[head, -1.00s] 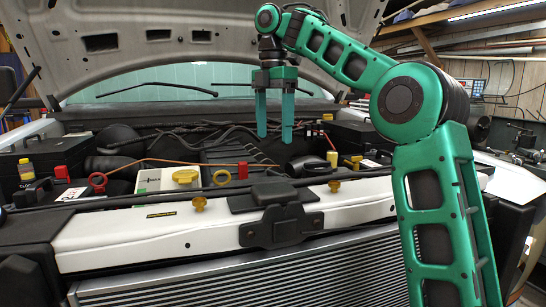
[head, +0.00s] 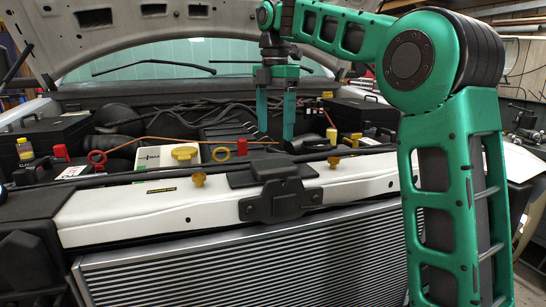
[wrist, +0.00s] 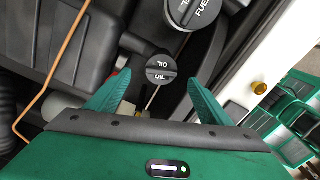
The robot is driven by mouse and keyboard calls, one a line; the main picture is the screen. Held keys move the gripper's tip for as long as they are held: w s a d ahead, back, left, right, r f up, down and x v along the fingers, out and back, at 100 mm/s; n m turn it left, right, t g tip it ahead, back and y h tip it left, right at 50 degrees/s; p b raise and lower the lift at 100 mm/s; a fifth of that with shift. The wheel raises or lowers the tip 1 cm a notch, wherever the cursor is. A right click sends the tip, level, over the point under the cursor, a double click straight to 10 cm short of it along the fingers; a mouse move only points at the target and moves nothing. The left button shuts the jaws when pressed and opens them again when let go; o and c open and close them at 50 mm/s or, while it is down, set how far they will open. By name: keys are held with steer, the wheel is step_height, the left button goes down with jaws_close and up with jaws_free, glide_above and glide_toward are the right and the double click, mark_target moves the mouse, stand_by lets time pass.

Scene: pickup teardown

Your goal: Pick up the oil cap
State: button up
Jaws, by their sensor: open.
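The oil cap (wrist: 161,69) is a round black disc with a raised bar and white "OIL" lettering. In the wrist view it sits in the engine bay, just beyond and between my fingertips. My gripper (head: 275,133) is open and points down over the back of the engine bay. Its two green fingers stand apart on either side of the cap in the wrist view, with nothing between them held. I cannot make out the oil cap in the head view.
An orange cable (wrist: 62,55) runs at left. The raised hood (head: 180,20) is overhead.

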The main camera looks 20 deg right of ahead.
mark_target(274, 149)
step_height(274, 149, down, 4)
steer(key=shift+s+a+r, duration=0.1)
steer(key=shift+s+a, duration=0.05)
steer(key=shift+f, duration=0.7)
steer(key=shift+c, duration=0.5)
steer(key=c, duration=1)
